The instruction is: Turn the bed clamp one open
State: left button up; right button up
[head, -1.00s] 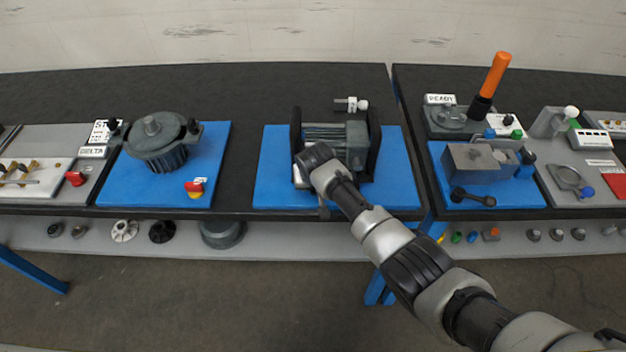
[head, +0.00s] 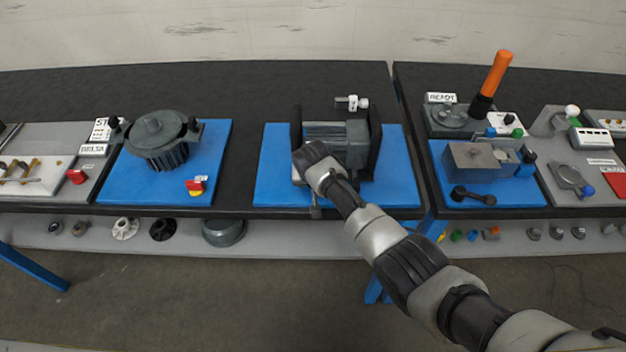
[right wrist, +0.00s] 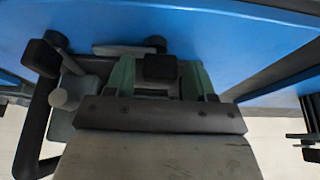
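A grey-green machine (head: 335,135) with dark end plates stands on the middle blue board (head: 400,180). My right arm comes in from the lower right, and its wrist is over the machine's front left. The wrist hides part of the machine and my right gripper's fingers. A small grey upright part (head: 316,203) shows below the wrist at the board's front edge; I cannot tell whether it is the clamp. The right wrist view shows a grey bar with a dark end (right wrist: 125,50) against the blue board (right wrist: 220,25). Finger opening and contact are unclear. My left gripper is out of view.
A ribbed motor (head: 160,140) stands on the left blue board (head: 125,180). At right, a grey block (head: 470,158) and a black lever (head: 474,196) sit on another board. A tall orange handle (head: 493,75) rises behind them. The dark table behind the machine is mostly clear.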

jog(key=shift+o, duration=0.3)
jog(key=shift+s+r, duration=0.1)
jog(key=shift+r, duration=0.1)
jog(key=v, duration=1)
jog(key=shift+r, duration=0.1)
